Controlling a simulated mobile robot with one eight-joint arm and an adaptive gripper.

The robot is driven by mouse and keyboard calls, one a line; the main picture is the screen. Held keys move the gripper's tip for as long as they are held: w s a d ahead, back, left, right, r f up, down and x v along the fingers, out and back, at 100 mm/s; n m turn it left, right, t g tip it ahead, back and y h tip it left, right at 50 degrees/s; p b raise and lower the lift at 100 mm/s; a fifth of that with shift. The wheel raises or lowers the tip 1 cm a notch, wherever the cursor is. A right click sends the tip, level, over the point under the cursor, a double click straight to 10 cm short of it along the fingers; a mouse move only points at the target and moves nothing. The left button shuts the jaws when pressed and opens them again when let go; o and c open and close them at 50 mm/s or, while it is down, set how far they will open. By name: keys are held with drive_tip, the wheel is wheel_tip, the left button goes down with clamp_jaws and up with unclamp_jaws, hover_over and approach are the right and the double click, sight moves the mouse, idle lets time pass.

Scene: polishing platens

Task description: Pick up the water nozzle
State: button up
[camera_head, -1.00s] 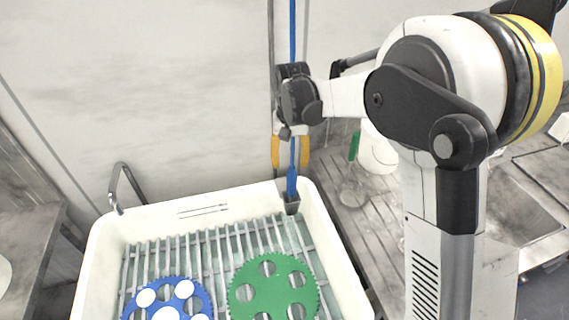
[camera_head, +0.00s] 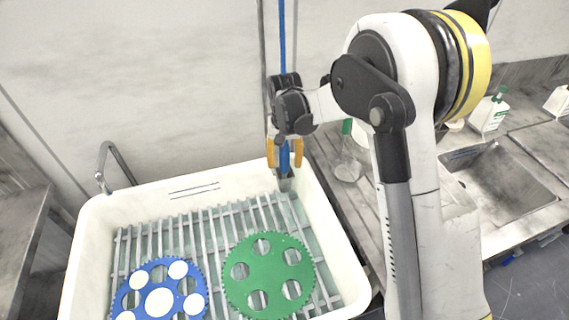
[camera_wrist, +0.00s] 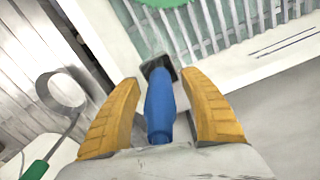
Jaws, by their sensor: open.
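The blue water nozzle (camera_head: 284,158) stands upright in a dark holder (camera_head: 285,183) at the back right corner of the white sink, with a blue hose running up from it. In the wrist view the nozzle (camera_wrist: 160,105) lies between the two orange fingers, with a gap on each side. My gripper (camera_head: 284,155) points down, open, with its fingers on either side of the nozzle. The wrist view shows the holder (camera_wrist: 158,66) just beyond the fingertips.
The white sink (camera_head: 190,187) holds a slatted rack with a blue disc (camera_head: 160,301) and a green disc (camera_head: 268,245). A curved metal tap (camera_head: 112,160) stands at the back left.

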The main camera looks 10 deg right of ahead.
clamp_jaws()
wheel_tip(320, 180, up, 33)
drive_tip(key=p, duration=1.8)
drive_tip(key=shift+r, duration=0.2)
drive_tip(key=shift+w, duration=0.15)
